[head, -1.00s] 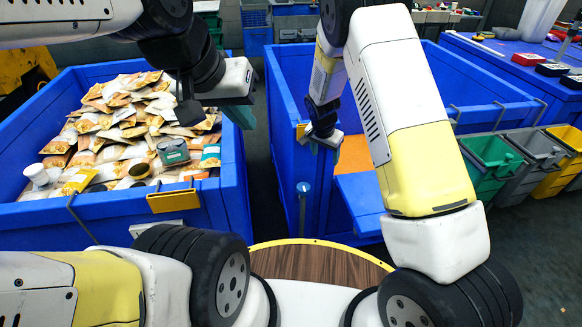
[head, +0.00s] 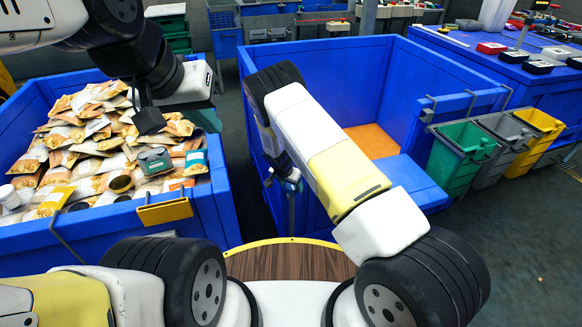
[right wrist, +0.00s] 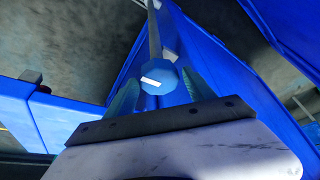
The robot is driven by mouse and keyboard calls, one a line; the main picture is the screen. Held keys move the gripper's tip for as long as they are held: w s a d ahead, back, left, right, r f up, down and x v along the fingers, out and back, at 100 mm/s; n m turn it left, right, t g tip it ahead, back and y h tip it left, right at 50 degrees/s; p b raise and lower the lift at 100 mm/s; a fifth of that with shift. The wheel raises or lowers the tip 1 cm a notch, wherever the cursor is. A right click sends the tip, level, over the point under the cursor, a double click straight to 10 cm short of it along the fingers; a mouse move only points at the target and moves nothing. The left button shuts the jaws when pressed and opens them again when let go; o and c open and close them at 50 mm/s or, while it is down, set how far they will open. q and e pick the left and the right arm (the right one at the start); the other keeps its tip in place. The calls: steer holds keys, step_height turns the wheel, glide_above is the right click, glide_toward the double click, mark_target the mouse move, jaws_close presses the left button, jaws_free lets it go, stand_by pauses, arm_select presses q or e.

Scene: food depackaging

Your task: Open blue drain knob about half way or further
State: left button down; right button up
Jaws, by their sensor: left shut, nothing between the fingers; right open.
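The blue drain knob (right wrist: 160,78) shows in the right wrist view as a many-sided blue cap with a short white mark, tilted slightly from level. It lies between the two teal fingers of my right gripper (right wrist: 160,92), which is open with a finger on each side; I cannot tell if they touch it. In the head view, my right gripper (head: 288,178) is low at the near left corner of the right blue bin (head: 222,68), and the knob is mostly hidden there. My left gripper (head: 209,120) is shut and empty above the right edge of the left bin.
The left blue bin (head: 205,215) is heaped with food packets (head: 90,150) and a few tubs. An orange panel (head: 370,142) lies inside the right bin. Green (head: 462,150), grey and yellow small bins stand to the right. A round wooden top (head: 290,262) is in front.

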steer(key=shift+f, duration=0.25)
steer(key=shift+c, duration=0.4)
steer(key=c, duration=1)
